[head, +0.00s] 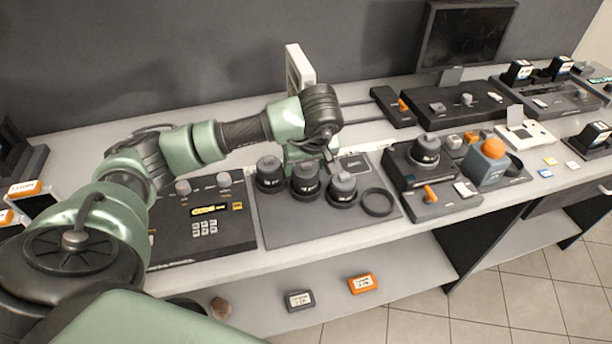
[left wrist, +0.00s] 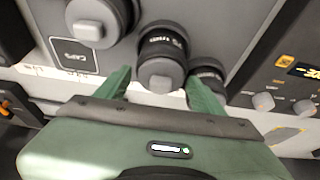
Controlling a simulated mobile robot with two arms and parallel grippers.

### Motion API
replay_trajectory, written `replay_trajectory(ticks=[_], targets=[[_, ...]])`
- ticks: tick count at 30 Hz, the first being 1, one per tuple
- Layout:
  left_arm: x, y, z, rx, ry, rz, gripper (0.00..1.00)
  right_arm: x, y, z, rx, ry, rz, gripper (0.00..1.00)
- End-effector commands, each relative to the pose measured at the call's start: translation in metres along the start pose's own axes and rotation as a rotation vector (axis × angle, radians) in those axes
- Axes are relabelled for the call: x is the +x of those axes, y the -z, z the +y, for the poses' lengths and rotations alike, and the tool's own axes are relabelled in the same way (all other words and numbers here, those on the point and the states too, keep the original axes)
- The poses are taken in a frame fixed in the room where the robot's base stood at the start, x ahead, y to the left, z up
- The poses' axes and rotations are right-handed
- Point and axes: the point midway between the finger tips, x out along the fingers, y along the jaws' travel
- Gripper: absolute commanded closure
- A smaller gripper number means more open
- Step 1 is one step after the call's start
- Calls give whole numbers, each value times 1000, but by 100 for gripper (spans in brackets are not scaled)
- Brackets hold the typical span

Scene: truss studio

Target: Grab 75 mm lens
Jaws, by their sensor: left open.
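Three dark lenses with grey caps stand upright in a row on a grey mat (head: 285,230): a left lens (head: 268,175), a middle lens (head: 305,182) and a right lens (head: 343,190). Their small labels are too blurred to tell which is the 75 mm one. My left gripper (head: 309,163) is open and empty just behind the middle lens. In the left wrist view, its fingers (left wrist: 159,80) point at the middle lens (left wrist: 163,55), one on either side. The right lens (left wrist: 98,20) and left lens (left wrist: 208,78) flank it. My right gripper is not seen.
An empty black ring (head: 377,202) lies right of the lenses. A control box with a lit display (head: 208,211) stands left of the mat. Another lens (head: 425,150) sits on a black unit to the right. Orange and grey cases (head: 362,284) lie on the lower shelf.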

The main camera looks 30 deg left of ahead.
Motion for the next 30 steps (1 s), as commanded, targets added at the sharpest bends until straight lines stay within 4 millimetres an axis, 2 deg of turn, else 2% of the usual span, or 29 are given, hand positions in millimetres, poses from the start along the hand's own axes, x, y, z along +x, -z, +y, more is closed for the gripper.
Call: replay_trajectory(ticks=[1,6,14,17,21,22,30], targets=[[6,1,-2,0,5,-4,32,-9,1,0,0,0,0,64],[26,0,-1,0,0,-3,32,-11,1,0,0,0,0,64],[30,0,0,0,-2,-1,32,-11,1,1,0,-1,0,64],[30,0,0,-1,-3,-2,57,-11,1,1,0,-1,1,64],[29,0,0,-1,-3,-2,96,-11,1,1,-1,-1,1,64],[29,0,0,-1,-3,-2,100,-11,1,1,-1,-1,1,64],[28,1,1,-2,-5,0,100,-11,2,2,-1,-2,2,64]])
